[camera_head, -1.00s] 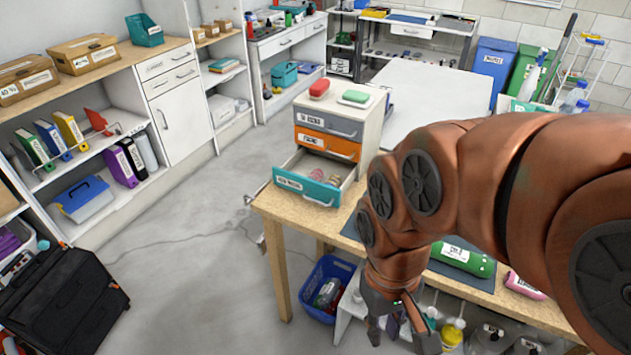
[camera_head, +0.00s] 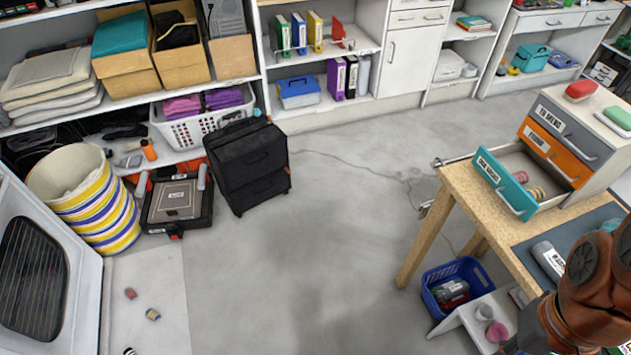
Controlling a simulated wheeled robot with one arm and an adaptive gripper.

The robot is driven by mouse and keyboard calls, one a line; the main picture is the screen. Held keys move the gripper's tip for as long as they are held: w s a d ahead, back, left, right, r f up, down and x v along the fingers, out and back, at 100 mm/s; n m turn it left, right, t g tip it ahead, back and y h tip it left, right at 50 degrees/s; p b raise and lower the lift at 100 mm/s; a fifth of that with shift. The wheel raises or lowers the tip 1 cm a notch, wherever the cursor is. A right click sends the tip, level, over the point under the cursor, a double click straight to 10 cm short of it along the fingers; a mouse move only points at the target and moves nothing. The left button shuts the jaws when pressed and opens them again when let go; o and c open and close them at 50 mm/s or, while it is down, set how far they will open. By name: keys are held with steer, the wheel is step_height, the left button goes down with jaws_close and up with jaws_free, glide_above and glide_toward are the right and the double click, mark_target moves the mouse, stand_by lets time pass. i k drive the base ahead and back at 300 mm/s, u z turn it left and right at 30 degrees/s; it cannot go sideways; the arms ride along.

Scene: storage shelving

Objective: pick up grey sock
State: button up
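I cannot make out a sock that is clearly grey. Small rolled bundles that may be socks lie on the floor at the lower left: a dull reddish one (camera_head: 130,293), a multicoloured one (camera_head: 153,314), and a dark and white one (camera_head: 130,351) cut by the bottom edge. The open teal-fronted drawer (camera_head: 490,170) on the right holds small rolled items (camera_head: 536,193), partly hidden by its walls. My gripper (camera_head: 522,343) is at the bottom right, far from the floor bundles. Its fingertips are not clear, and I see nothing held.
A striped basket (camera_head: 95,215), a white front-loading machine (camera_head: 50,265) and a black case (camera_head: 248,165) stand at left. A blue crate (camera_head: 455,268) sits on the floor by the wooden table (camera_head: 450,200). The middle floor is clear.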

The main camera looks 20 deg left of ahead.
mark_target(131, 294)
steer(key=u, duration=2.2)
steer(key=i, duration=2.2)
steer(key=u, duration=2.35)
